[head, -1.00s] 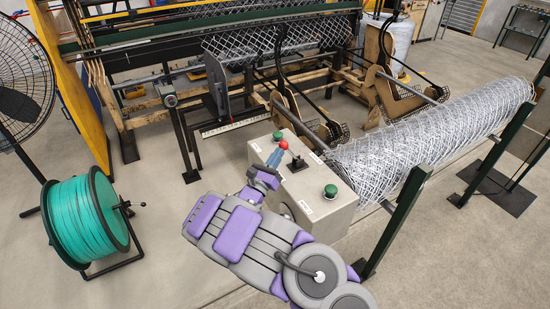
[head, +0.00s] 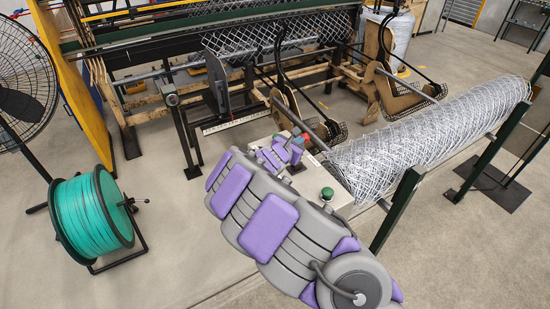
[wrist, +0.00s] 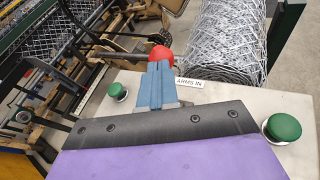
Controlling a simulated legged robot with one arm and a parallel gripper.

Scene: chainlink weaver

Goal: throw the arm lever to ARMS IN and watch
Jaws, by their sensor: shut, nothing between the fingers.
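The arm lever's red knob (wrist: 162,54) shows in the wrist view just past my fingertips, up and left of the ARMS IN label (wrist: 189,82). The lever's shaft is hidden behind the fingers. My gripper (wrist: 159,68) is shut and empty, its blue fingers together at the knob; whether they touch it I cannot tell. In the head view my gripper (head: 298,140) is over the pale control box (head: 338,197), and my arm covers much of the box. The wooden swing arms (head: 402,95) stand behind the mesh roll (head: 430,128).
Green buttons sit on the box, left (wrist: 117,91) and right (wrist: 282,128) of my fingers. A dark green post (head: 398,208) stands close right of my arm. A teal wire spool (head: 90,217) and a fan (head: 25,95) are at left. Floor between is clear.

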